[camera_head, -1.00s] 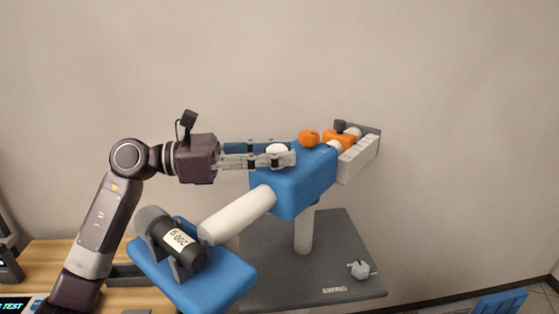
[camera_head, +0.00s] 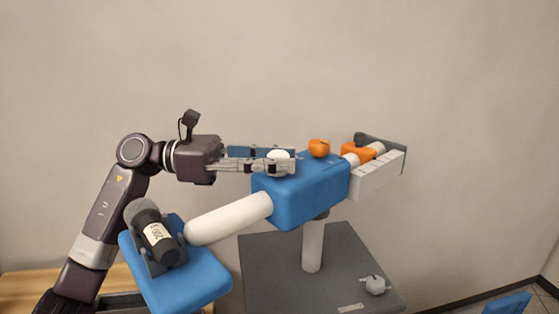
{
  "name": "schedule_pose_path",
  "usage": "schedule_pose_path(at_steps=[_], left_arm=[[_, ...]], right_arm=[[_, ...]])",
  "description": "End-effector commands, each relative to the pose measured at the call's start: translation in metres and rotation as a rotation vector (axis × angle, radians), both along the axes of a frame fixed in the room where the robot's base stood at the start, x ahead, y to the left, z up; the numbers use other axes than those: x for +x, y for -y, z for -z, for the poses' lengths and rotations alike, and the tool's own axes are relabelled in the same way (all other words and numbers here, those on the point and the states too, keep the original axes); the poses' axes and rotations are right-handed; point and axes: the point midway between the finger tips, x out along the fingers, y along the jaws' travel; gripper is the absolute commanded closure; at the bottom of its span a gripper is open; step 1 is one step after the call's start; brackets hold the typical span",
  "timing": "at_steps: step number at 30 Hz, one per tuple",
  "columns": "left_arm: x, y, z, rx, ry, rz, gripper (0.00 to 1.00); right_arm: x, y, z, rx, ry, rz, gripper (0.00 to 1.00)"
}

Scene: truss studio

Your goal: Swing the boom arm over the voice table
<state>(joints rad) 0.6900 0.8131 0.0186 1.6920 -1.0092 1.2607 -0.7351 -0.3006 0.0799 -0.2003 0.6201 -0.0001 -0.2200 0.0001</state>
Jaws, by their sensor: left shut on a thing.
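The boom arm has a blue block (camera_head: 318,192) on a white post (camera_head: 313,247). A white tube (camera_head: 230,218) runs from the block down to the left. Its blue end plate (camera_head: 188,278) carries a dark microphone-like cylinder (camera_head: 153,236) with a grey head and a white label. My left gripper (camera_head: 282,162) is shut on a white round knob (camera_head: 280,156) at the top left of the block; its fingers partly hide the knob. A wooden table (camera_head: 30,288) shows at the lower left, mostly hidden by my arm and the plate. My right gripper is out of view.
An orange knob (camera_head: 319,148) sits on the block. A pale ribbed weight (camera_head: 378,175) is at the right end. A blue object (camera_head: 508,303) lies lower right.

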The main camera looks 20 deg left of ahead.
Motion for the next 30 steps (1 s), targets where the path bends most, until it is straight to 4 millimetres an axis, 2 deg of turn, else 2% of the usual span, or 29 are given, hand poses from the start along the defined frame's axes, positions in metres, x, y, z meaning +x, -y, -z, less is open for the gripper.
schedule_pose_path(at_steps=[9,10,15,24,26,30], left_arm=[[0.000,-0.001,0.000,0.002,0.000,-0.002,1.00],[0.000,-0.001,0.000,0.002,0.000,-0.002,0.71],[0.000,-0.001,0.000,0.001,0.001,-0.002,0.54],[0.000,-0.003,0.000,0.001,0.000,-0.002,0.54],[-0.002,-0.007,0.001,0.002,-0.002,-0.003,0.54],[-0.009,-0.029,0.001,0.003,-0.002,-0.005,0.54]], right_arm=[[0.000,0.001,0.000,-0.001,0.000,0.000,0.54],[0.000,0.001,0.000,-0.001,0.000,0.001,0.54],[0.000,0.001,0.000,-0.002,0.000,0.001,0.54],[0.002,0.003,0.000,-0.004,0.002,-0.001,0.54],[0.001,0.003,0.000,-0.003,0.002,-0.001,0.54],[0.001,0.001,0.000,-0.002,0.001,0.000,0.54]])
